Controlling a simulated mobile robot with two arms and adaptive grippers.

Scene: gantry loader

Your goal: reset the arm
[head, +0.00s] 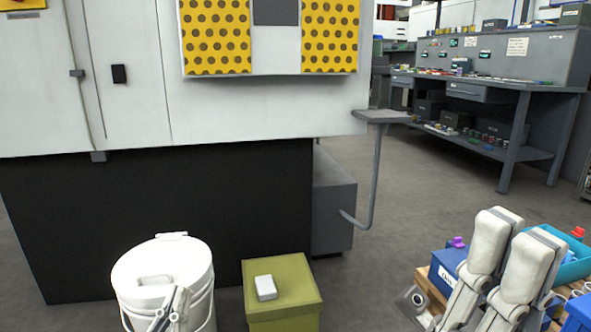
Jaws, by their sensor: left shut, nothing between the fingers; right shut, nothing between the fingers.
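My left gripper (171,303) shows at the bottom edge, in front of the white bucket (163,268). Its fingers are shut with nothing seen between them, and the rest of that arm is below the picture. My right gripper (518,232) is large and near at the lower right, its two pale fingers pointing up. It is shut and empty, and it covers part of the crates behind it.
A green box (283,302) with a small pale block (265,287) on top stands beside the bucket. A white and black machine (250,120) fills the back left. A workbench (480,85) stands back right. Blue crates (448,266) sit at lower right. Open floor (400,200) lies between.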

